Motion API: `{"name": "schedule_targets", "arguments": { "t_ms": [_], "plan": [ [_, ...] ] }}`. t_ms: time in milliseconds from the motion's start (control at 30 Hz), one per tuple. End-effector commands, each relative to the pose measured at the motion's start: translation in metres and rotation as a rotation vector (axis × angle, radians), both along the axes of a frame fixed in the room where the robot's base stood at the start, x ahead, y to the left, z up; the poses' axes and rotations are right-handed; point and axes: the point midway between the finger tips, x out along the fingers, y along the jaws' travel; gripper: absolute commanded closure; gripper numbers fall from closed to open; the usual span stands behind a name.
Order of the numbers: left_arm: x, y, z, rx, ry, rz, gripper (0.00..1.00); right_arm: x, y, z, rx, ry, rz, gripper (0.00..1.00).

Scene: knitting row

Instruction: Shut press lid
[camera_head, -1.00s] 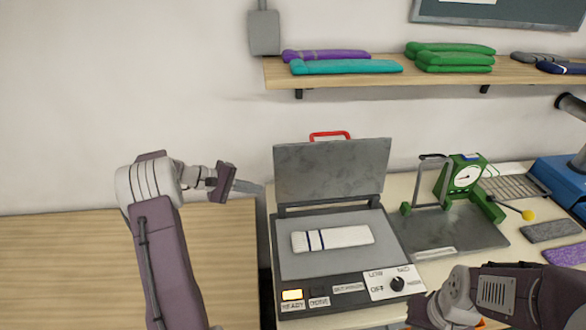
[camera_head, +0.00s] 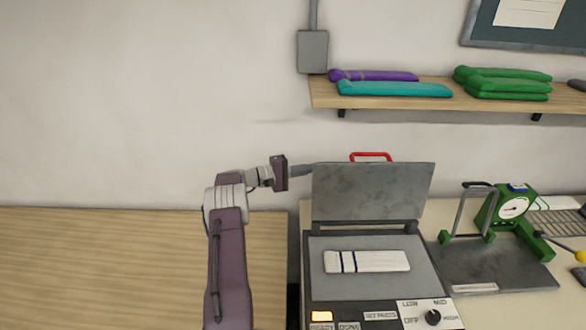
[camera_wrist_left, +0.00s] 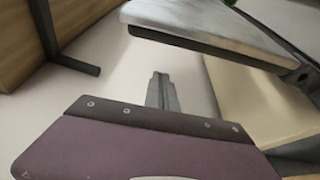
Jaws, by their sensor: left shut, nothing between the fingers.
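The press (camera_head: 325,285) stands on the bench with its grey lid (camera_head: 372,192) raised upright at the back. A red handle (camera_head: 371,156) shows at the lid's top edge. A white sock with blue stripes (camera_head: 367,261) lies flat on the press bed. My left gripper (camera_head: 305,170) is shut and empty at the lid's upper left edge; I cannot tell whether it touches. In the left wrist view, the shut fingers (camera_wrist_left: 162,92) point ahead, with the lid (camera_wrist_left: 210,22) above and to the right, apart from them. My right gripper is out of view.
The press's control panel (camera_head: 385,315) has a lit lamp and a knob. A green gauge stand (camera_head: 513,207) is on the right. A shelf (camera_head: 420,95) with folded socks hangs above. The wooden surface (camera_head: 140,265) on the left is clear.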

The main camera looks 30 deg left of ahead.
Motion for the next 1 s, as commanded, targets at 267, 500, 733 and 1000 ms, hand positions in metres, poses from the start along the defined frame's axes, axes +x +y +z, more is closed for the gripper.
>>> {"name": "schedule_targets", "arguments": {
  "t_ms": [267, 500, 733, 1000],
  "plan": [
    [-0.028, -0.016, 0.009, -0.002, 0.002, 0.002, 1.0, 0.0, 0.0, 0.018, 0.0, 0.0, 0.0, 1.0],
    [-0.034, -0.02, 0.007, 0.0, 0.0, 0.001, 1.0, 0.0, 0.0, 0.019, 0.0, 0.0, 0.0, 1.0],
    [-0.034, -0.02, 0.007, 0.0, 0.0, 0.001, 1.0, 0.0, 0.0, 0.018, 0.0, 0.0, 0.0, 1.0],
    [-0.034, -0.02, 0.004, 0.032, -0.046, 0.0, 1.0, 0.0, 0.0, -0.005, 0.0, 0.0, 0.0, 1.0]
  ]
}}
